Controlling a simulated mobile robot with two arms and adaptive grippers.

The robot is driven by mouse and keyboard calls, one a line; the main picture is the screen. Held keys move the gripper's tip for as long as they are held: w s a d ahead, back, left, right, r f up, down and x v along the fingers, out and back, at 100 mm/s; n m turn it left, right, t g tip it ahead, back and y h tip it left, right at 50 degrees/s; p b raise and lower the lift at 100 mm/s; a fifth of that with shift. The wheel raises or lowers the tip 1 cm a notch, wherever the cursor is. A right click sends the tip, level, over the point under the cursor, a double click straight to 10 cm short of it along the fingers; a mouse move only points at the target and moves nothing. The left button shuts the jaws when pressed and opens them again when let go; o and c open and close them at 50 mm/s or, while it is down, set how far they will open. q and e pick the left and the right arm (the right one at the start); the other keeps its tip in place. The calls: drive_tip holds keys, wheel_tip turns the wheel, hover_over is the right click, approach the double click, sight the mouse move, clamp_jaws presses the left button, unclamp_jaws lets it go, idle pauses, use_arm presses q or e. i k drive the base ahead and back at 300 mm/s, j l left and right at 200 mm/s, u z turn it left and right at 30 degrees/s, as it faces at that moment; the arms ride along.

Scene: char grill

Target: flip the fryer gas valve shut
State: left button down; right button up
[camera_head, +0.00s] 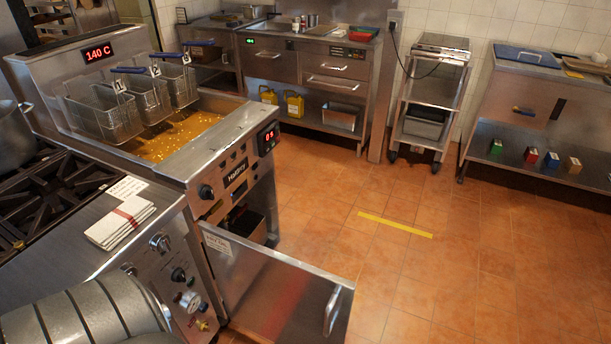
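The fryer (228,150) stands at the left with hot-looking yellow oil and a red 140 C display. Its cabinet door (275,290) hangs open toward the front, with a vertical handle. The cabinet opening (252,222) is dark and only partly visible. On the front panel of the neighbouring range are a round gauge (190,302) and a small yellow fitting (203,325) below it. I cannot tell whether this fitting is the gas valve or how its handle is set. Neither of my grippers is in view.
Wire baskets (103,112) hang over the oil. A folded towel (120,222) and a card (127,189) lie on the steel top beside burner grates (50,195). The open door blocks the floor before the fryer.

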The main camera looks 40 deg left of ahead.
sight(220, 204)
drive_tip(key=i+l+z, duration=0.1)
drive_tip(key=i, duration=0.4)
drive_tip(key=i+l+z, duration=0.15)
drive_tip(key=i+l, duration=0.15)
drive_tip(key=i, duration=0.15)
drive_tip(key=i+j+u, duration=0.1)
drive_tip(key=i+u, duration=0.8)
drive_tip(key=i+l+u, duration=0.2)
drive_tip(key=u, duration=0.25)
drive_tip(key=i+u, duration=0.3)
drive_tip(key=u, duration=0.2)
drive_tip(key=i+l+u, duration=0.15)
drive_tip(key=u, duration=0.35)
drive_tip(key=i+l+u, duration=0.25)
drive_tip(key=u, duration=0.2)
drive_tip(key=i+l+u, duration=0.3)
drive_tip(key=u, duration=0.2)
